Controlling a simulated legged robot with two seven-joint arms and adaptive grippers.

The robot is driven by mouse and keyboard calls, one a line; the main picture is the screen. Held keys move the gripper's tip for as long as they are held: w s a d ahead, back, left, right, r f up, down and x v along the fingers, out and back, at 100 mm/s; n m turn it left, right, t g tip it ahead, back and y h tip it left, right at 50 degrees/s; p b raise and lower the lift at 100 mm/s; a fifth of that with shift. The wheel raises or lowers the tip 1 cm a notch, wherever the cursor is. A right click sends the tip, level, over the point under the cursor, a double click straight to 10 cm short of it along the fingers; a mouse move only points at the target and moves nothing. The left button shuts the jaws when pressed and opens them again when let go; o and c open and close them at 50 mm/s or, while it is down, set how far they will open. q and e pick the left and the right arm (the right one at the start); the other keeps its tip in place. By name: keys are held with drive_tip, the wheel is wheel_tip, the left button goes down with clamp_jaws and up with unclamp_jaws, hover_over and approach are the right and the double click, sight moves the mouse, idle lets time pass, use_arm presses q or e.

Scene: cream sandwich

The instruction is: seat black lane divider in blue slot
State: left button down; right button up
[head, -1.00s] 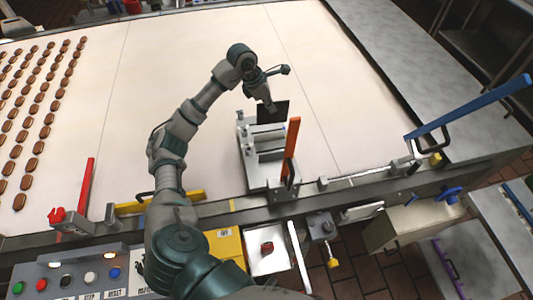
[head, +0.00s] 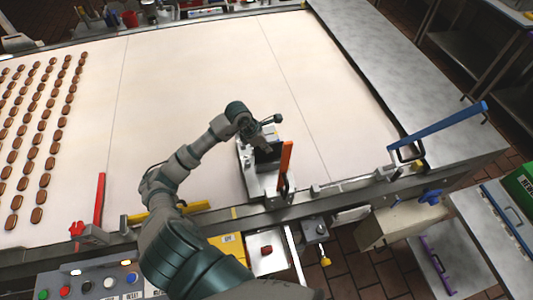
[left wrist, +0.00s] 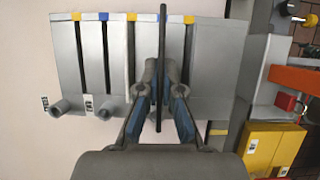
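The black lane divider (left wrist: 161,60) is a thin dark plate, seen nearly edge-on in the left wrist view. My left gripper (left wrist: 161,75) is shut on it, one finger on each side. In the head view the divider (head: 267,155) shows dark below the gripper (head: 266,146), at the grey slotted rack (head: 250,186). The rack (left wrist: 92,65) has blue and yellow marks along its far edge. My right gripper is out of view.
An orange upright bar (head: 286,160) stands close to the right of the rack. A red bar (head: 99,198) and a yellow bar (head: 187,207) are at the belt's front edge. Several brown pieces (head: 50,163) lie in rows at left. The pale belt (head: 200,80) between is clear.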

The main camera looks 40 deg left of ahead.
sight(272, 159)
use_arm(q)
wheel_tip(272, 159, down, 3)
drive_tip(key=shift+s+f+p, duration=0.1)
drive_tip(key=shift+p, duration=0.2)
drive_tip(key=shift+f, duration=0.3)
drive_tip(key=c, duration=1.3)
unclamp_jaws()
drive_tip(key=b+v, duration=0.2)
drive_tip(key=v, duration=0.8)
drive_tip(key=shift+s+a+r, duration=0.1)
drive_tip(key=shift+a+r, duration=0.1)
drive_tip(key=shift+r, duration=0.15)
drive_tip(key=shift+s+r, duration=0.2)
drive_tip(key=shift+r, duration=0.4)
drive_tip(key=shift+f, duration=0.1)
